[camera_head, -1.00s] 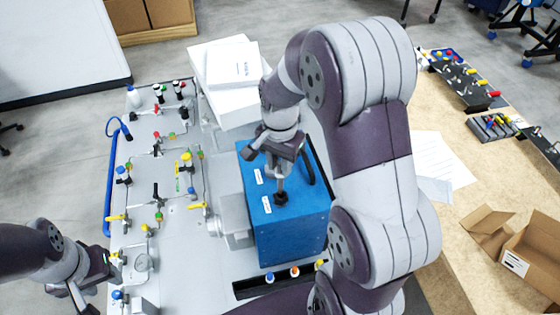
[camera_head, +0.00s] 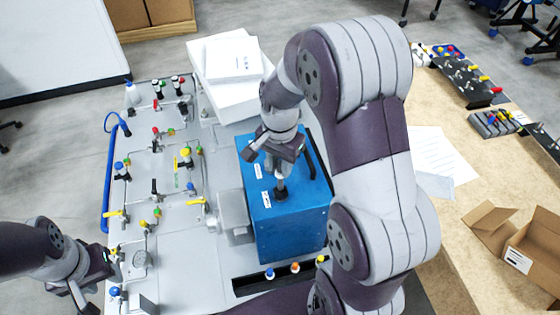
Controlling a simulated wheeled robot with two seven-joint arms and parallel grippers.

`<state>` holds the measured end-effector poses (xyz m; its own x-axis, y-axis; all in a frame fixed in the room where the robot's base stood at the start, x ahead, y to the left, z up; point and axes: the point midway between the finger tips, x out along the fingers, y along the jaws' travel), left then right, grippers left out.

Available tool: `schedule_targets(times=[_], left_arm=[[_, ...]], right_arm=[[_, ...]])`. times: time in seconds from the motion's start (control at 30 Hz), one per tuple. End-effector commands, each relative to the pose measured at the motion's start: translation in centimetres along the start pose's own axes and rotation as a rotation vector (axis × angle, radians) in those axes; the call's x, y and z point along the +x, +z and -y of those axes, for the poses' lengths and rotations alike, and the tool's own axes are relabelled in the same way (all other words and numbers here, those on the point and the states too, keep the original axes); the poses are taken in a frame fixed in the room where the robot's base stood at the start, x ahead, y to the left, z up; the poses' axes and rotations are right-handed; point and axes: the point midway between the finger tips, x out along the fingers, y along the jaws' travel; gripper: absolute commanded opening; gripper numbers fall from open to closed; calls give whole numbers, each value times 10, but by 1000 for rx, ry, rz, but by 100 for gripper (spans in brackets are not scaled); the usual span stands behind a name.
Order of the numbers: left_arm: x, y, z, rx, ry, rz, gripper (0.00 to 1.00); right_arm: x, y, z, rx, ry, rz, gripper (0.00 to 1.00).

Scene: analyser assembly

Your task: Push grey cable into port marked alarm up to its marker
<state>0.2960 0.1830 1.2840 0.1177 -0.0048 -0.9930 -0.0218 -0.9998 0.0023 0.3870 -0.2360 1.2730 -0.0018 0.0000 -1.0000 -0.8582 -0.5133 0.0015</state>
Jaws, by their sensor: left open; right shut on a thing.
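The blue analyser box (camera_head: 290,232) stands on the grey panel, with two white labels on its top, one of them the front label (camera_head: 266,199). The label text is too small to read, so I cannot tell which port is alarm. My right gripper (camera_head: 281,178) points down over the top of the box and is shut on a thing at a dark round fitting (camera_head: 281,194). The grey cable itself cannot be made out; the gripper hides it. My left gripper (camera_head: 92,290) is open at the lower left, over the panel's near left corner, away from the box.
The grey panel (camera_head: 185,265) carries valves and fittings left of the box. A dark strip (camera_head: 250,284) with coloured knobs lies in front of the box. White boxes (camera_head: 232,60) stand behind it. My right arm covers the box's right side. An open carton (camera_head: 530,250) sits on the right table.

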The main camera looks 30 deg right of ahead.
Motion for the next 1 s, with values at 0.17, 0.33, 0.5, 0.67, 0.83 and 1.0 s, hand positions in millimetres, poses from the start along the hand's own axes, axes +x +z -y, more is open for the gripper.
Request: schedule_targets(times=[0.17, 0.33, 0.5, 0.67, 0.83, 1.0], left_arm=[[6, 1, 0, 0, 0, 0, 43], [10, 1, 0, 0, 0, 0, 43], [14, 2, 0, 0, 0, 0, 43], [18, 2, 0, 0, 0, 0, 43], [22, 3, 0, 0, 0, 0, 43], [26, 3, 0, 0, 0, 0, 43]], right_arm=[[7, -1, 0, 0, -2, -2, 1], [13, -1, 1, 0, -2, -2, 1], [19, -1, 1, 0, -3, -3, 1], [25, -1, 1, 0, -3, -3, 1], [31, -1, 1, 0, -3, -3, 1], [37, -1, 1, 0, -2, -2, 0]])
